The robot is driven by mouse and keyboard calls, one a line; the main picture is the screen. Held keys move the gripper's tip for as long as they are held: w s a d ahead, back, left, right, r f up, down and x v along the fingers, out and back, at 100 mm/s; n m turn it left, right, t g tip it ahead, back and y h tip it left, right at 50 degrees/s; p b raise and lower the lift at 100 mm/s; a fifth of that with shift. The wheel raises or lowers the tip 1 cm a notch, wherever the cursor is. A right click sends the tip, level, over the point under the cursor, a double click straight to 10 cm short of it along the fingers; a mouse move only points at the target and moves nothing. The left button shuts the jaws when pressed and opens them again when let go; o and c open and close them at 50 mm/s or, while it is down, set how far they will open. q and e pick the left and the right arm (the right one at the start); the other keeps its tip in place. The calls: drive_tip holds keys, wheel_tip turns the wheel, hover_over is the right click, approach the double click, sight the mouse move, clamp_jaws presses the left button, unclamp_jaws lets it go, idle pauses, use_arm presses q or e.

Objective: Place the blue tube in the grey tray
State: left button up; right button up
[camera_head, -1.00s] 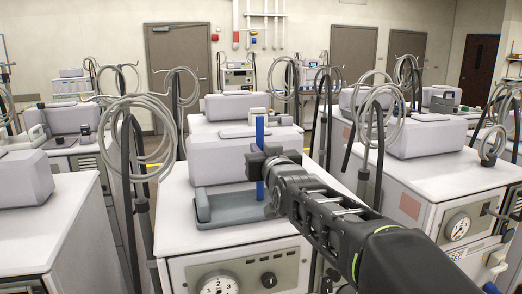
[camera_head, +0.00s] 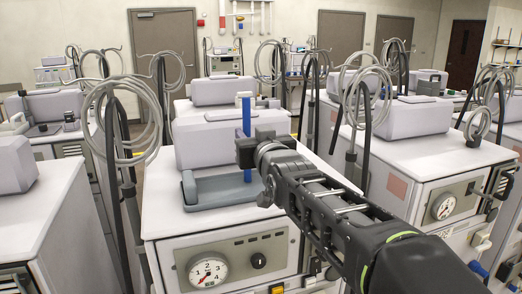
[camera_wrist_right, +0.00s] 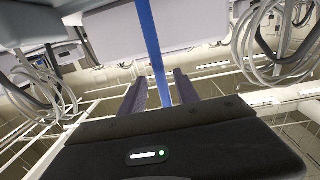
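The blue tube (camera_head: 246,118) is upright in the head view, with its lower end over or in the grey tray (camera_head: 215,198); I cannot tell whether it touches the tray floor. The tray lies on top of the middle white machine. My right gripper (camera_head: 248,152) is around the tube's middle and hides part of it. In the right wrist view, the blue tube (camera_wrist_right: 150,40) passes between the two fingers of the gripper (camera_wrist_right: 160,85), with a visible gap on each side. The fingers look open. My left gripper is out of view.
The middle machine (camera_head: 170,220) has a dial on its front and a raised light box (camera_head: 200,145) behind the tray. Coiled grey hoses (camera_head: 125,120) on dark poles stand left of it. More machines with hoses (camera_head: 365,100) stand to the right.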

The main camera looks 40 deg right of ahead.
drive_tip(key=b+v, duration=0.2)
drive_tip(key=v, duration=0.6)
drive_tip(key=shift+s+f, duration=0.15)
